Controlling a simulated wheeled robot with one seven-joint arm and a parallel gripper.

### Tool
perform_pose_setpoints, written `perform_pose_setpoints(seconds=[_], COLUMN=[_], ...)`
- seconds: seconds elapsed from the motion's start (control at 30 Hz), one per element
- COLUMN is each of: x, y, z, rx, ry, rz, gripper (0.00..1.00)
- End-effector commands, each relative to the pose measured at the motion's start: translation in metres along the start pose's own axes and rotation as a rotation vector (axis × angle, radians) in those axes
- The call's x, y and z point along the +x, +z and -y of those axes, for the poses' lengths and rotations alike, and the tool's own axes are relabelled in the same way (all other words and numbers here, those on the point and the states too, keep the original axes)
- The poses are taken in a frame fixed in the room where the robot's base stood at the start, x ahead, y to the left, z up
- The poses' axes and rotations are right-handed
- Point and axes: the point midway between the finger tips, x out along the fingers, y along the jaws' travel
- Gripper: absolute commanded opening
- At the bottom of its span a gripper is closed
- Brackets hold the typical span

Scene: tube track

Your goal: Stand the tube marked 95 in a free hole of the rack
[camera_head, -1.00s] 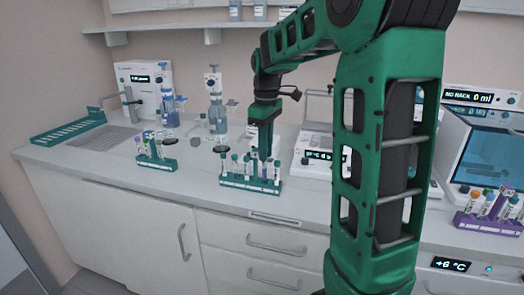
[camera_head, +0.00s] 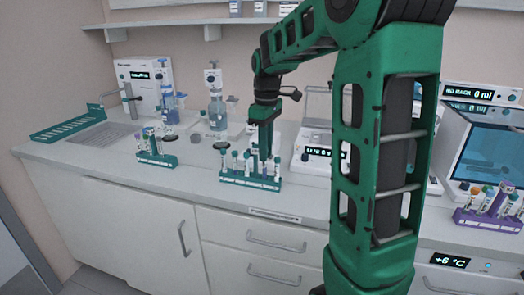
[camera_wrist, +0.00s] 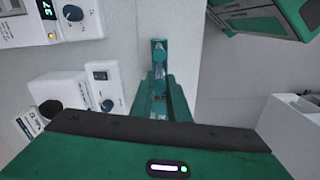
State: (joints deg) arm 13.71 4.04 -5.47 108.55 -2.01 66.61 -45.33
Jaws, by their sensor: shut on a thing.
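A teal rack (camera_head: 236,180) stands on the counter near its front edge, with several capped tubes in it. My gripper (camera_head: 264,158) points down at the right part of this rack, among or just behind its tubes; I cannot tell which. In the wrist view my gripper (camera_wrist: 160,98) is shut on a tube (camera_wrist: 158,72), which shows between and beyond the fingers. Its lower part is hidden. The tube labels are too small to read, so I cannot tell which one is marked 95. Free holes cannot be made out.
A second teal rack (camera_head: 158,161) with tubes stands to the left. A purple rack (camera_head: 480,222) with tubes is at the far right. Bottles (camera_head: 217,112) stand behind, and a balance (camera_head: 311,158) is right of the gripper. The counter between the two teal racks is partly clear.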

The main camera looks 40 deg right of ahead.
Motion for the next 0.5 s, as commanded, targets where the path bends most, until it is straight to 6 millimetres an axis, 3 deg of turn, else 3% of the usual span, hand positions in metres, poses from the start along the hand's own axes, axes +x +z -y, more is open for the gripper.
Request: perform_pose_setpoints(seconds=[0.5], x=[0.0093], y=[0.0003], z=[0.0002], rx=[0.000], ry=[-0.001], rz=[0.001], gripper=[0.02])
